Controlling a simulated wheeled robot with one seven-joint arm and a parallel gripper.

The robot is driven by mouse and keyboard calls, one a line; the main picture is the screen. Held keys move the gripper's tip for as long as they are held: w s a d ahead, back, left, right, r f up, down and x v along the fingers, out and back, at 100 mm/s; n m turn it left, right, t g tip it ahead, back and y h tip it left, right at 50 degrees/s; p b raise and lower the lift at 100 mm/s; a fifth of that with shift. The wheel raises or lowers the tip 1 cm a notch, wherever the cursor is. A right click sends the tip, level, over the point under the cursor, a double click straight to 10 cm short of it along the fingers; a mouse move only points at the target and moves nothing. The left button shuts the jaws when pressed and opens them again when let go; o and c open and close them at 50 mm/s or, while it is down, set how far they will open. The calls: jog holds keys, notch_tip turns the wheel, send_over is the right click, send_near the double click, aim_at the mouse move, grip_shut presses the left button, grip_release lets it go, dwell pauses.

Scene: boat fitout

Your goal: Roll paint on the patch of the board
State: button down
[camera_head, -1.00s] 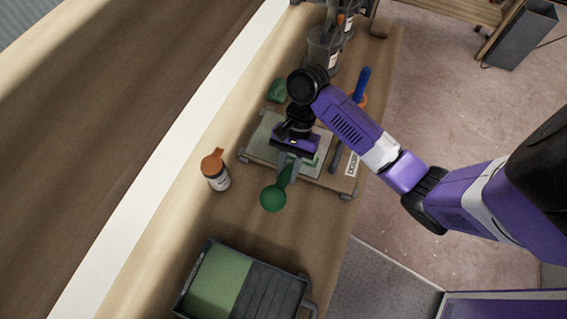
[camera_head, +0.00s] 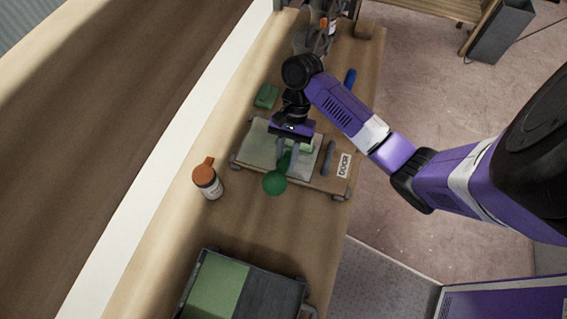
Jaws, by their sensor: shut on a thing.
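The board (camera_head: 330,183) lies on the workbench, with a pale grey-green patch area (camera_head: 258,150) on its top. My gripper (camera_head: 287,152) is over the board, pointing down, shut on a green tool, which looks like the paint roller (camera_head: 275,183). Its round green end sticks out toward the near edge of the board. A light green part (camera_head: 304,145) shows just right of the fingers; I cannot tell whether it is the roller's sleeve or paint on the patch. My gripper hides much of the patch, and contact cannot be made out.
A paint tray (camera_head: 218,290) with green paint stands at the near end of the bench. An orange-capped bottle (camera_head: 208,182) stands left of the board. A green block (camera_head: 266,96), a blue-handled tool (camera_head: 350,78) and clear containers (camera_head: 308,40) are farther back. A "DOOR" label (camera_head: 344,165) is on the board.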

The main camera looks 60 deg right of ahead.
aim_at(290, 151)
jog(key=shift+w+d, duration=0.25)
jog(key=shift+d, duration=0.95)
jog(key=shift+w+d, duration=0.2)
jog(key=shift+d, duration=0.95)
jog(key=shift+s+a, duration=0.25)
jog(key=shift+a, duration=0.95)
jog(key=shift+s+a, duration=0.2)
jog(key=shift+a, duration=0.95)
jog(key=shift+s+a+f, duration=0.1)
jog(key=shift+s+a, duration=0.15)
jog(key=shift+a, duration=0.95)
jog(key=shift+s+a, duration=0.2)
jog(key=shift+a, duration=1)
